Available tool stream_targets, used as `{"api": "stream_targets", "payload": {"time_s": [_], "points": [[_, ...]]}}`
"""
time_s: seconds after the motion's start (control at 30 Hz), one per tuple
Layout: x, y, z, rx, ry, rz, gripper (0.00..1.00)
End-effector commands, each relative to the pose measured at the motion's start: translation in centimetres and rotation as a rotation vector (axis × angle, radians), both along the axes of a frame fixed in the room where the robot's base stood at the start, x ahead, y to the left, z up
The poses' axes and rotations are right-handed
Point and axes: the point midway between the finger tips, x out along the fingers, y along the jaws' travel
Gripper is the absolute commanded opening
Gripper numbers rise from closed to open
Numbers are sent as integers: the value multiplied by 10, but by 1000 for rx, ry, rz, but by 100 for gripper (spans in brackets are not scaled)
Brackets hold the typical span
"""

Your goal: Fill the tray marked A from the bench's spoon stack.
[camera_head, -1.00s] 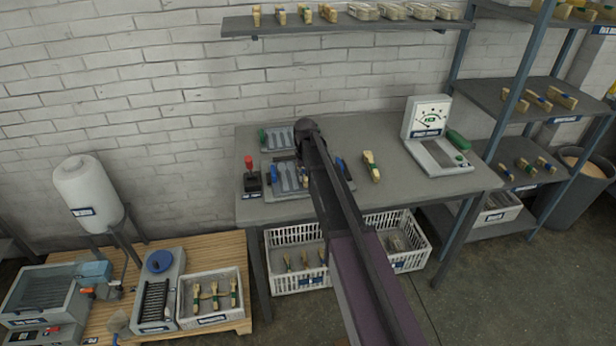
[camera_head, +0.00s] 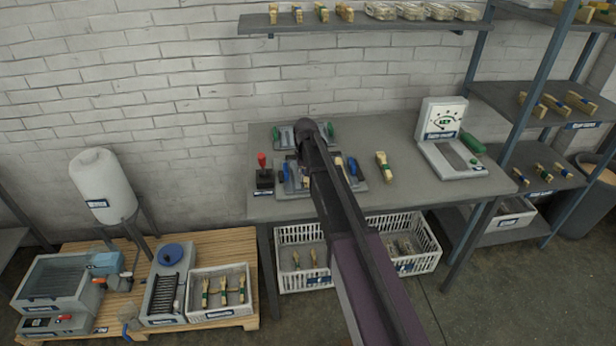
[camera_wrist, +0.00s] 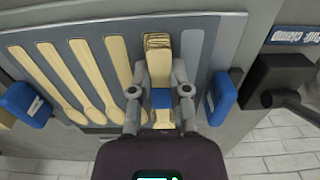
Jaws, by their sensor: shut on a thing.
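In the wrist view my gripper (camera_wrist: 160,78) is shut on a spoon stack (camera_wrist: 158,48), pale wooden spoons with a blue band, held above a grey slotted tray (camera_wrist: 205,35). Several slots to the left hold wooden spoons (camera_wrist: 88,75); slots to the right look bare. The tray has a blue handle at each end (camera_wrist: 22,103). I cannot read a letter A on it. In the head view this tray (camera_head: 287,190) lies on the bench, partly behind my arm, and my fingertips are hidden. Another tray (camera_head: 288,137), with green handles, lies behind it.
A green-banded spoon bundle (camera_head: 383,166) lies on the bench (camera_head: 395,205) right of the tray. A red-knobbed dark block (camera_head: 264,178) stands close to the tray's left. White crates (camera_head: 300,275) sit under the bench.

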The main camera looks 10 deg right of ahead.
Motion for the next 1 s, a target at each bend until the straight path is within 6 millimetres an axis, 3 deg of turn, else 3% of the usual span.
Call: {"api": "stream_targets", "payload": {"time_s": [0.6,1.0], "points": [[0,24,0,0,0,0,0],[0,28,0,0,0,0,0]]}}
